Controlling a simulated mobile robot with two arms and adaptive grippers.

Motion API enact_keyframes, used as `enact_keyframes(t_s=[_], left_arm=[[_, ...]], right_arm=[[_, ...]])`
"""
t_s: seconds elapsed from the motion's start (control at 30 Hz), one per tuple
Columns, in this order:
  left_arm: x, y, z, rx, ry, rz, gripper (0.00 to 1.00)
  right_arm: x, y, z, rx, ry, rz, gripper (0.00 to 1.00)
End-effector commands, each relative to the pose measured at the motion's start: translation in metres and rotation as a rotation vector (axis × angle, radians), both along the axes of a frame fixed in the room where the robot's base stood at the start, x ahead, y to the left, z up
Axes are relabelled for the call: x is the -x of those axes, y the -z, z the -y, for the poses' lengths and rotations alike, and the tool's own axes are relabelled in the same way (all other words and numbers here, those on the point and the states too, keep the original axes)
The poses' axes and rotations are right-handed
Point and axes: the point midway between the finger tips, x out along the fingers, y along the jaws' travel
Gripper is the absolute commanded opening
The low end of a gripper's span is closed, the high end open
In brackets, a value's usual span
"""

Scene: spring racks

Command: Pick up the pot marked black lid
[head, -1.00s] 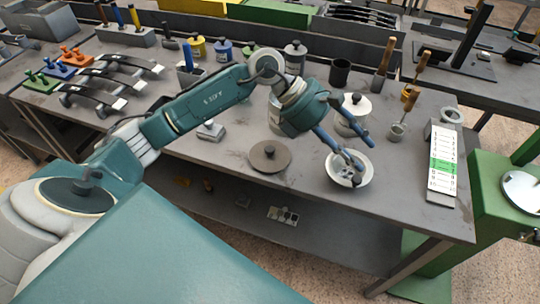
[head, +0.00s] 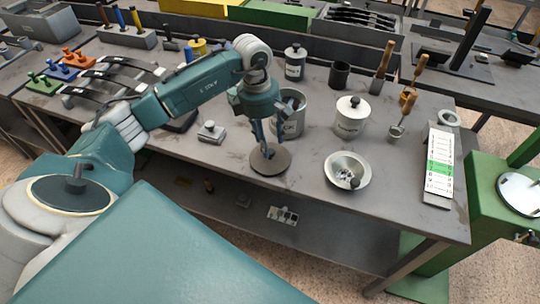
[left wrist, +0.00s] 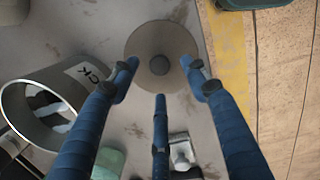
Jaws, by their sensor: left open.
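A round grey-brown lid (head: 279,165) with a dark knob lies flat on the bench near its front edge. My left gripper (head: 265,149) points down over it, open and empty. In the left wrist view the lid (left wrist: 160,33) sits beneath the spread fingers (left wrist: 160,72), with its knob between them. I cannot tell whether the fingers touch it. An open grey pot (head: 291,125) stands just behind the lid, partly hidden by the gripper. In the left wrist view the pot (left wrist: 62,82) shows a label ending in "CK" and dark contents. My right gripper is not in view.
A white bowl (head: 334,178) holding small parts stands to the right. Behind it is a lidded pale pot (head: 350,122). A small lidded jar (head: 295,68) and a dark cup (head: 339,75) stand farther back. A small grey block (head: 211,132) is on the left.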

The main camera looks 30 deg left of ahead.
Motion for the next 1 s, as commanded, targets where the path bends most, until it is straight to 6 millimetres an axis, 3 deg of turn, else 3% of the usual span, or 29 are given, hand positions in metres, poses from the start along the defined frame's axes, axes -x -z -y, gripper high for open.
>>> enact_keyframes(t_s=[0.03,0.2,0.5,0.73,1.0], left_arm=[[0.001,0.005,0.003,0.002,0.0,-0.008,0.47],[-0.001,0.029,0.005,0.001,-0.001,-0.004,0.47],[-0.002,0.036,0.005,0.001,0.001,0.001,0.47],[-0.002,0.036,0.005,0.001,0.0,0.0,0.01],[-0.003,0.035,0.005,0.001,0.0,0.0,0.0]], right_arm=[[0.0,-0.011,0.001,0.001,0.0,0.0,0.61],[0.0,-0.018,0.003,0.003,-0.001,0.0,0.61],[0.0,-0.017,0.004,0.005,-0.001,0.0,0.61],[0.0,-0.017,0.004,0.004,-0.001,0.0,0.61],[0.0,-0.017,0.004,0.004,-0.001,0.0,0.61]])
